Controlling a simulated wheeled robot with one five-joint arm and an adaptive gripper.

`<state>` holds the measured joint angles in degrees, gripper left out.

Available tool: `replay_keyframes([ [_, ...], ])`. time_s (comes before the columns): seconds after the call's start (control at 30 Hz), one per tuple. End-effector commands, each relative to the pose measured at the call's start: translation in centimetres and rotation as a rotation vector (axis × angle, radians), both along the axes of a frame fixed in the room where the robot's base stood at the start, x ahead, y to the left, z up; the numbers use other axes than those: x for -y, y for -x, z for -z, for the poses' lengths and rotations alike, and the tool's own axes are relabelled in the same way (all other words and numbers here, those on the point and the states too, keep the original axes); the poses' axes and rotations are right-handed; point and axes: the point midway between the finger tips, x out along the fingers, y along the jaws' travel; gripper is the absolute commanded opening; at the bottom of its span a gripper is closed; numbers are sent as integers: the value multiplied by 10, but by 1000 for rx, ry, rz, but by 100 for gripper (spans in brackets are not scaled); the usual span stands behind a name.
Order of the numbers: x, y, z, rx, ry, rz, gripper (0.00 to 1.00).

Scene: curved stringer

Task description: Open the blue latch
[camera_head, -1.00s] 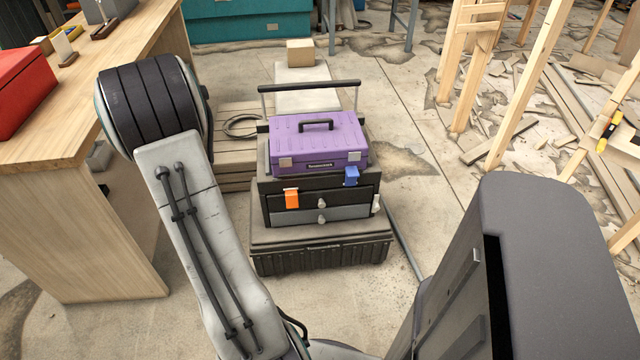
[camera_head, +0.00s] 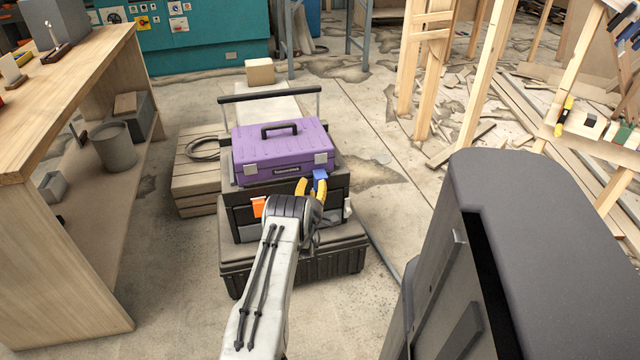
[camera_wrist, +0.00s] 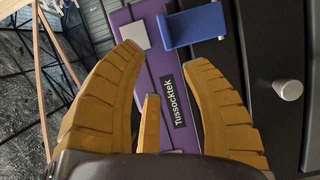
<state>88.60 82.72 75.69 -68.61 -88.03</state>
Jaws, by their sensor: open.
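The blue latch (camera_head: 320,180) is on the front of the tool chest, at its upper right, just below the purple toolbox (camera_head: 285,150). In the wrist view the blue latch (camera_wrist: 194,26) is at the top middle, beyond the fingertips. My gripper (camera_head: 312,187) has yellow fingers and is close in front of the latch in the head view. In the wrist view my gripper (camera_wrist: 160,60) is open, with nothing between the fingers but the toolbox's name label behind. I cannot tell whether a finger touches the latch.
An orange latch (camera_head: 258,207) is on the chest's left front. A drawer knob (camera_wrist: 289,90) shows in the wrist view. The wooden workbench (camera_head: 75,75) stands at left, wooden framing (camera_head: 412,60) at right.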

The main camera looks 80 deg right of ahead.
Motion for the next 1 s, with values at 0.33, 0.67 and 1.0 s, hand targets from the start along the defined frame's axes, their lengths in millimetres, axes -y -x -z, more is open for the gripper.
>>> replay_keyframes([
  [0.33, 13, 18, 12, -26, 26, 26, 42],
  [0.67, 47, 17, 12, -24, 24, 25, 42],
  [1.0, 66, 18, 10, -24, 22, 25, 42],
])
